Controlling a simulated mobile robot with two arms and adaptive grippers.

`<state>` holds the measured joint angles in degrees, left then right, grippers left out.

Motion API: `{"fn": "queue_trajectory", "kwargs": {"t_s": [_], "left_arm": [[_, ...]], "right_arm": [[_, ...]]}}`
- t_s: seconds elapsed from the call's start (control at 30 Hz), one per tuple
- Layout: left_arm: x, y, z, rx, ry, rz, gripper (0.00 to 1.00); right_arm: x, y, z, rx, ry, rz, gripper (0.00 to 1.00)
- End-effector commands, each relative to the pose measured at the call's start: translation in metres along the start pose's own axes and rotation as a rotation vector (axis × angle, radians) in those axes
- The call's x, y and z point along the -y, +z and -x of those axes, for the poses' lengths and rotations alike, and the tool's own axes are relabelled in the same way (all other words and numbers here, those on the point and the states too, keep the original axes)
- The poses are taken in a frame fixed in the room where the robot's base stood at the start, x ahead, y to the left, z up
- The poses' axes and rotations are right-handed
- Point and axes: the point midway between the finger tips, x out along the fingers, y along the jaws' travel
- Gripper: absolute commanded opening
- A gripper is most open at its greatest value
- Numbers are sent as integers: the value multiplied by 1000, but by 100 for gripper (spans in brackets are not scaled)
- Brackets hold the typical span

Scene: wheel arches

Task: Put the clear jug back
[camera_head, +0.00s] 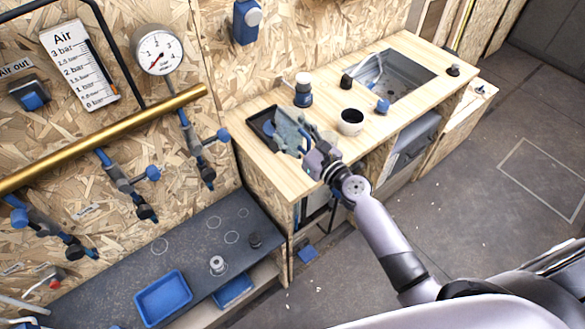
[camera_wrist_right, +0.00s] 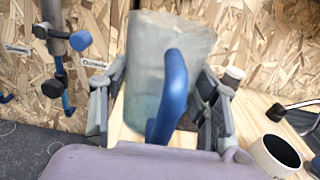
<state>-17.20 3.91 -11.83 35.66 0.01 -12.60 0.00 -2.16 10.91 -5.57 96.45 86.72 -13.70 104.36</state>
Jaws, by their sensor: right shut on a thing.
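The clear jug (camera_wrist_right: 150,55) with its blue handle (camera_wrist_right: 172,95) stands upright between the fingers of my right gripper (camera_wrist_right: 160,110) in the right wrist view. The fingers close on its sides, and the handle faces the wrist. In the head view my right gripper (camera_head: 300,137) is over the left end of the wooden counter (camera_head: 330,95), beside a dark tray (camera_head: 258,122). My left gripper is out of view.
A white cup with a dark inside (camera_head: 351,128) stands right of the gripper. A sink (camera_head: 405,75) lies further right. A lower dark shelf (camera_head: 110,265) holds a blue tray (camera_head: 163,297). A brass pipe (camera_head: 110,137) crosses the wall at left.

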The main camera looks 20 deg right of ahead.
Motion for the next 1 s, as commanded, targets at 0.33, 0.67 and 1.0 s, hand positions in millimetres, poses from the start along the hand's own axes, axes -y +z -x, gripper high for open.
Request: {"fn": "queue_trajectory", "kwargs": {"t_s": [0.33, 0.67, 1.0], "left_arm": [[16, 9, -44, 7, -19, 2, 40], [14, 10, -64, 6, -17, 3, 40], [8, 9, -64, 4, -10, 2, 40]], "right_arm": [[0, -64, -1, 1, -1, -2, 24], [0, -102, -1, 0, 0, -5, 24], [0, -107, -1, 2, 1, 0, 24]]}}
